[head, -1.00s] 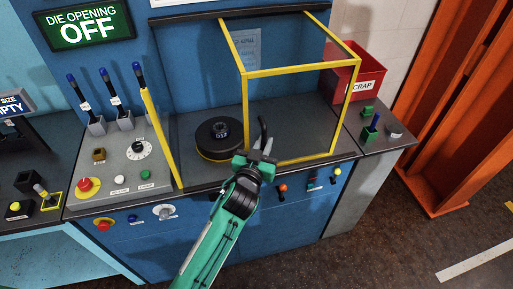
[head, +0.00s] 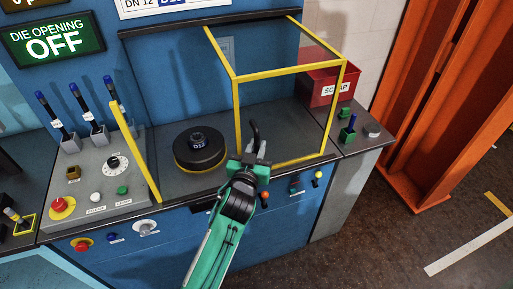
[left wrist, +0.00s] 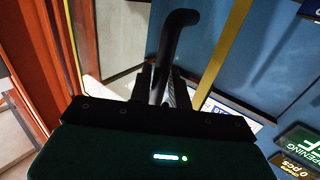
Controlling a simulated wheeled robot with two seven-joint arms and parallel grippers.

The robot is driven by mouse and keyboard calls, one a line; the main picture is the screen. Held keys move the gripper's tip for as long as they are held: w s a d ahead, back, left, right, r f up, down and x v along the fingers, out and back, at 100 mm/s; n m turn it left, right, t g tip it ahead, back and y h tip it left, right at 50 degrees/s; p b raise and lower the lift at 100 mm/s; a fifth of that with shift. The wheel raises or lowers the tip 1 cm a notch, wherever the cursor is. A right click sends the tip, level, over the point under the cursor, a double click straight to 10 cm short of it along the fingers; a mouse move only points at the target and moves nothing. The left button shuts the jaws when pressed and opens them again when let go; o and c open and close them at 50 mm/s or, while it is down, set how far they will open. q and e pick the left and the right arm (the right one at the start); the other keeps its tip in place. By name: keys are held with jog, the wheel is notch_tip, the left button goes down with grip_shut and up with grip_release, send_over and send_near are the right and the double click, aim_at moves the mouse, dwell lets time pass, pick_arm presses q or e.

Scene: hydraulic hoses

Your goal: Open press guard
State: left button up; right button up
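The press guard (head: 286,70) is a yellow frame with clear panels on the right part of the press bed in the head view. A dark bent handle (head: 255,133) stands at its front left edge. My left gripper (head: 250,157) is at this handle. In the left wrist view the black handle (left wrist: 176,45) comes up from between the two dark fingers (left wrist: 160,84), which are closed around it. The hand hides the handle's lower part. The round black die (head: 200,147) sits on the bed, left of the guard's front left post. My right gripper is not in view.
A sloped control panel (head: 100,178) with levers and buttons is at the left, beside a yellow post (head: 134,150). A red scrap bin (head: 336,90) stands behind the guard's right side. An orange frame (head: 425,110) stands farther right. Small knobs line the press front.

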pick_arm(q)
jog(key=b+v, duration=0.3)
jog(key=v, duration=1.1)
jog(key=shift+b, duration=0.35)
jog(key=shift+w, duration=0.1)
